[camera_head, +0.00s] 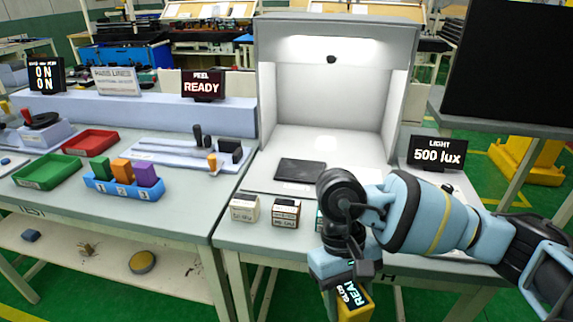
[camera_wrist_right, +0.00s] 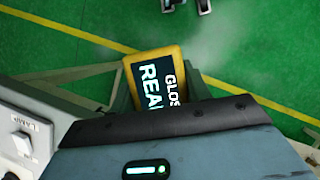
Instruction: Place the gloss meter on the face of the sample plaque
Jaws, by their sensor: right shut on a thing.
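The gloss meter (camera_head: 355,303) is a yellow block with a dark display that shows bright lettering. My right gripper (camera_head: 343,272) is shut on it and holds it in front of the table's front edge, over the green floor. In the right wrist view the gloss meter (camera_wrist_right: 158,83) sticks out beyond the gripper's dark edge, which hides part of it. A dark flat plaque (camera_head: 300,170), which looks like the sample plaque, lies on the floor of the lit booth, farther back and to the left of the gripper. Its upper face is bare. My left gripper is not in view.
The lit white booth (camera_head: 268,100) stands open to the front. Small labelled boxes (camera_head: 286,212) stand along the table's front edge, partly behind my right arm. A "500 lux" display (camera_head: 437,154) stands at the right. The left table holds trays (camera_head: 91,142) and a blue rack (camera_head: 124,188).

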